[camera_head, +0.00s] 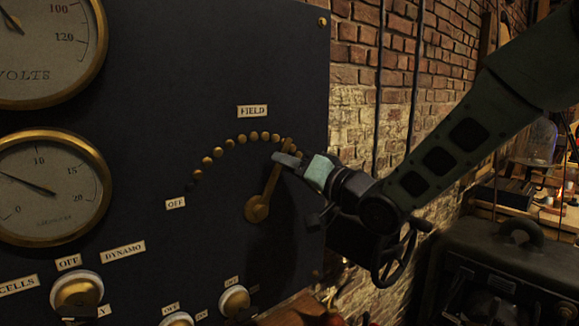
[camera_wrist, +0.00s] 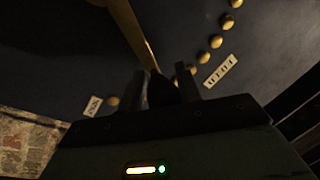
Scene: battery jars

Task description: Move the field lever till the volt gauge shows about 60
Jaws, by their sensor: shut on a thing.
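The brass field lever (camera_head: 267,188) leans up and to the right from its pivot, its upper end near the right part of the arc of brass studs (camera_head: 230,141) below the FIELD label (camera_head: 252,111). My gripper (camera_head: 284,162) is shut on the lever near its upper end. In the wrist view the lever (camera_wrist: 138,38) runs down to the fingers (camera_wrist: 163,85), with a dark grip between them. The volt gauge (camera_head: 45,62) is at the upper left, partly out of frame. Its needle points up and left; 100 and 120 show, but its reading is cut off.
A second gauge (camera_head: 60,212) sits below, with knobs (camera_head: 77,290) and labels under it. A handwheel (camera_head: 398,255) and a dark case (camera_head: 510,270) stand right of the panel. A brick wall (camera_head: 350,110) is behind.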

